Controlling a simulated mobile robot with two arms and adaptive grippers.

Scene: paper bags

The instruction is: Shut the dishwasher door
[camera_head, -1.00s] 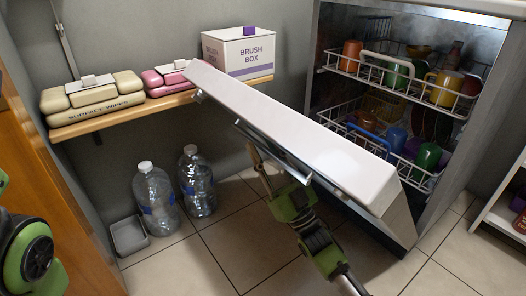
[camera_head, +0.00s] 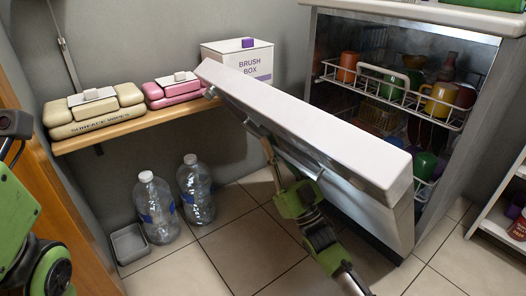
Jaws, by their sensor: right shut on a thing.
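The dishwasher (camera_head: 466,150) stands at the right with its door (camera_head: 310,118) partly open, tilted outward. The door's white edge and part of its outer face show. My right gripper (camera_head: 268,152) is at the outer face, shut on the metal handle (camera_head: 300,163) near its left end. The fingertips are partly hidden against the door. Inside, the upper rack (camera_head: 392,90) holds several cups and mugs, including an orange one (camera_head: 348,66) and a yellow one (camera_head: 438,99). The door hides most of the lower rack. Parts of my left arm show at the left edge; its gripper is out of view.
A wooden wall shelf (camera_head: 128,132) holds beige (camera_head: 95,110) and pink (camera_head: 172,90) wipes packs and a brush box (camera_head: 238,60). Two clear bottles (camera_head: 157,208) (camera_head: 196,190) and a grey tray (camera_head: 130,244) stand on the tiled floor. A white shelf unit (camera_head: 500,210) is at right.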

